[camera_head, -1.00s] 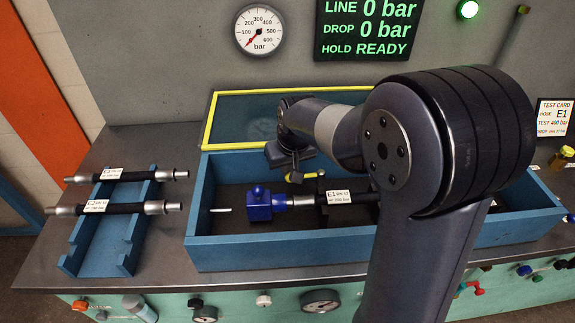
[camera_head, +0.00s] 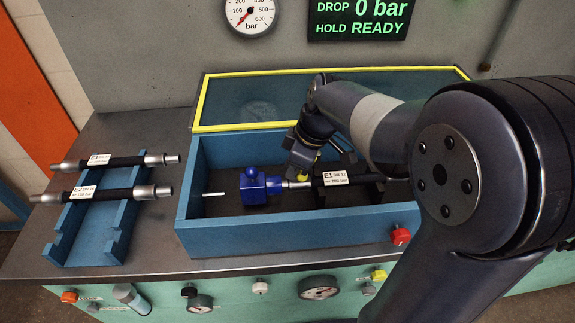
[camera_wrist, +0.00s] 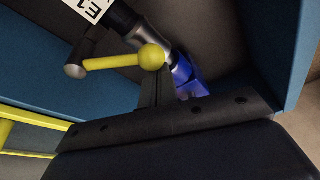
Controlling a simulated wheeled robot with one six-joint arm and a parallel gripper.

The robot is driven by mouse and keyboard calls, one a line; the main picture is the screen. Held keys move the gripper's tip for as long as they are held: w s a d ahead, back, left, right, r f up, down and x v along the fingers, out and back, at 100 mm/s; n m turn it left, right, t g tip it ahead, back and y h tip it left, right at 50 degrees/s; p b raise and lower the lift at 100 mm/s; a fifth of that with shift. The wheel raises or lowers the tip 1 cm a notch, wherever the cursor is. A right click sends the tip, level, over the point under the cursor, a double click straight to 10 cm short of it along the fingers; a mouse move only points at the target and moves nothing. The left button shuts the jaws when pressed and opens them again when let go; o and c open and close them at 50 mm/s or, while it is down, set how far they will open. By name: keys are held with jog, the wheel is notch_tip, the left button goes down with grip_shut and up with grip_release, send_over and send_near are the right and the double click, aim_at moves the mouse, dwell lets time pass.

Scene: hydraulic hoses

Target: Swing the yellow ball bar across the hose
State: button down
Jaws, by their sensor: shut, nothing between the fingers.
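The yellow ball bar (camera_wrist: 112,62) shows in the wrist view, running from a dark pivot post (camera_wrist: 77,63) at left to a round yellow ball (camera_wrist: 151,57). In that view the ball overlaps the hose's metal end. In the head view a little yellow (camera_head: 305,181) shows beside my gripper. The hose (camera_head: 360,177), with a white label, lies in the blue trough, its left end at a blue block (camera_head: 254,188). My gripper (camera_wrist: 153,84) is shut and empty, its fingertips close beside the ball. Contact cannot be told.
The blue trough's front wall (camera_head: 290,229) and side walls surround the hose. A yellow-framed clear lid (camera_head: 197,103) stands open behind. Two more hoses lie on a blue rack (camera_head: 92,235) at left. A red knob (camera_head: 401,235) is at front right.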

jog(key=n, duration=0.1)
jog(key=s+d+n, duration=0.1)
jog(key=n, duration=0.1)
jog(key=shift+s+d+g+b, duration=0.15)
jog(key=shift+d+g+b, duration=0.15)
jog(key=shift+g+b, duration=0.1)
jog(key=shift+s+d+n+g, duration=0.25)
jog(key=shift+s+d+n, duration=0.05)
jog(key=shift+d+n, duration=0.4)
jog(key=shift+s+d+n+g, duration=0.25)
jog(key=shift+s+d+n, duration=0.05)
jog(key=shift+d+n, duration=0.4)
jog(key=shift+b, duration=0.3)
